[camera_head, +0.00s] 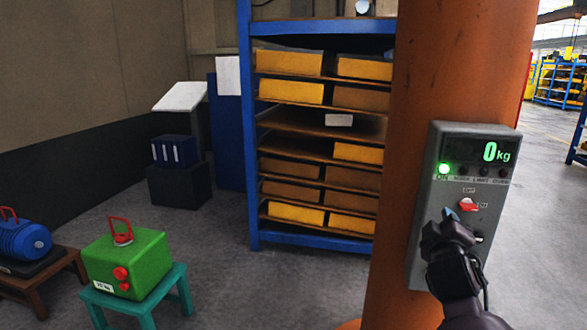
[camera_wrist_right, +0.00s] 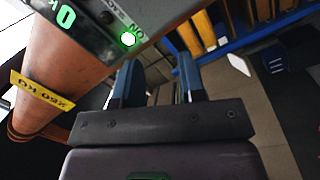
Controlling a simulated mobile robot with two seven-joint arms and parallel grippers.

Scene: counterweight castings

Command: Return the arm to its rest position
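My right arm (camera_head: 455,265) reaches up from the lower right, with its gripper (camera_head: 449,214) in front of the lower part of the grey control box (camera_head: 425,225). In the right wrist view the two fingers of this gripper (camera_wrist_right: 157,75) stand apart with nothing between them. The box shows "0 kg" on its display (camera_head: 480,153), a lit green lamp (camera_head: 444,169) and a red switch (camera_head: 468,204). Whether the fingers touch the box cannot be told. The gripper hides part of the box's lower face. My left gripper is not in view.
The box hangs on a thick orange column (camera_head: 425,70). A blue shelf rack (camera_head: 252,150) with yellow bins stands behind. A green casting (camera_head: 145,262) sits on a teal stand (camera_head: 170,290), and a blue motor (camera_head: 22,242) on a brown stand. Open floor lies between.

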